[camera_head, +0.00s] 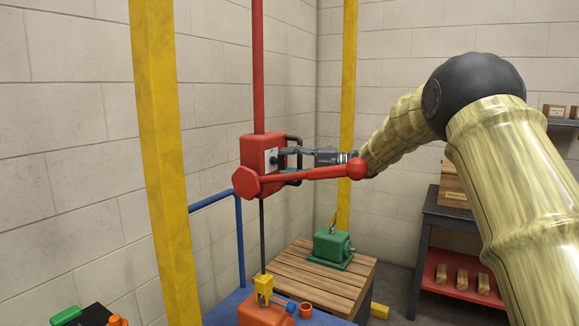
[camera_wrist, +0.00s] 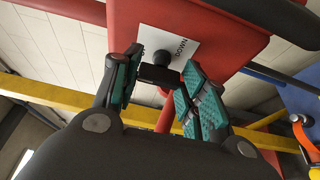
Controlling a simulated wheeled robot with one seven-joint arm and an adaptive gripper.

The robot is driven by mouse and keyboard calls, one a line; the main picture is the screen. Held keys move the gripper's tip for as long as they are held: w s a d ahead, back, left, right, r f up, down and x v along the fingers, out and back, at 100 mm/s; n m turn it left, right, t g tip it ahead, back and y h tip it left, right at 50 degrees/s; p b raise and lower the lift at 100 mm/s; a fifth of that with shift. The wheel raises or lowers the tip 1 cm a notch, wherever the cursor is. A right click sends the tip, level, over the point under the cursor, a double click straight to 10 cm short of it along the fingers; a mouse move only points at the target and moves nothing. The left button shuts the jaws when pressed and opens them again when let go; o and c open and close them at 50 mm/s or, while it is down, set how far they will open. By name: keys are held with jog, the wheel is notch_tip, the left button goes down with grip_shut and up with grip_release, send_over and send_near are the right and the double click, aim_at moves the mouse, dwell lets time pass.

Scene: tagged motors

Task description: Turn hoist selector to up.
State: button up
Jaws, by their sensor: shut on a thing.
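The hoist selector is a black knob (camera_wrist: 160,66) on a white plate (camera_wrist: 179,45), on the face of the red hoist box (camera_head: 253,152). The word DOWN is readable on the plate in the wrist view; other lettering is hidden. My gripper (camera_wrist: 158,82) has its teal-padded fingers on either side of the knob and is shut on its black bar. In the head view my gripper (camera_head: 286,158) reaches the box from the right, and its fingers partly cover the plate (camera_head: 270,159).
A red bar (camera_head: 310,175) runs just below my gripper. A red post (camera_head: 258,70) rises above the box and a dark rod (camera_head: 263,235) hangs below. A green motor (camera_head: 332,245) stands on a wooden pallet (camera_head: 300,280). Yellow posts (camera_head: 163,150) flank the hoist.

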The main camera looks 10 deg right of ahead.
dwell(0.4)
jog(key=o, duration=0.7)
jog(key=shift+o, duration=0.2)
jog(key=v, duration=1.2)
